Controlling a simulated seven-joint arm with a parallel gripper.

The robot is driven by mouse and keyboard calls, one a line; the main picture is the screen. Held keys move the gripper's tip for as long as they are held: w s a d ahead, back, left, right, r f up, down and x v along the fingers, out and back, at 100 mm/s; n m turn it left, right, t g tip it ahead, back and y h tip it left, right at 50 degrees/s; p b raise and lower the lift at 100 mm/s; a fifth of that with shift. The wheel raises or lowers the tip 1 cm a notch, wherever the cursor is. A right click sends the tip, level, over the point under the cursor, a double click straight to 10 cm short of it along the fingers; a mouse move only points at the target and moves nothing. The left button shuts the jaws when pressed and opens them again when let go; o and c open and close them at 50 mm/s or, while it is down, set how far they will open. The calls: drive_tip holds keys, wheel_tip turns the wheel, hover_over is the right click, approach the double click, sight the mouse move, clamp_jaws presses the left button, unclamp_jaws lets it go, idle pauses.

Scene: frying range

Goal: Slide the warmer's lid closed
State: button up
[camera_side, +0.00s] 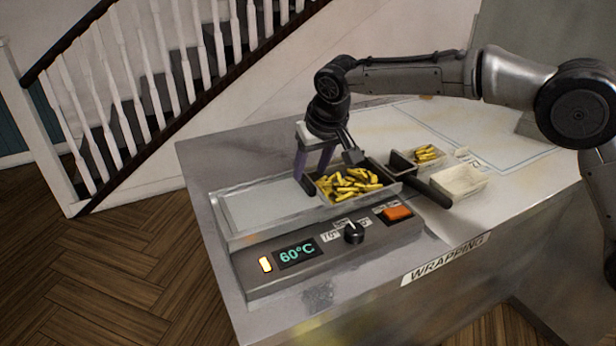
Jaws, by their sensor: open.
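The warmer (330,262) is a long metal box on the counter, its front panel reading 60°C. A pale flat panel, which looks like its lid (262,207), covers the left part of the top. The right part is open and shows yellow fries (350,186) inside. A small dark block (308,186) stands near the panel's right edge; I cannot tell if it is the lid's handle or a fingertip. My gripper (312,172) is open and points down beside it, left of the fries. Contact with the lid cannot be told.
A dark long-handled tool (427,187) lies at the warmer's right end. Behind it are a small tray of fries (428,155) and an empty pale box (459,181). The front panel has a black knob (354,233) and an orange switch (397,213). The counter's left back is clear.

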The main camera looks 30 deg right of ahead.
sight(307, 181)
drive_tip(key=shift+x, duration=2)
clamp_jaws()
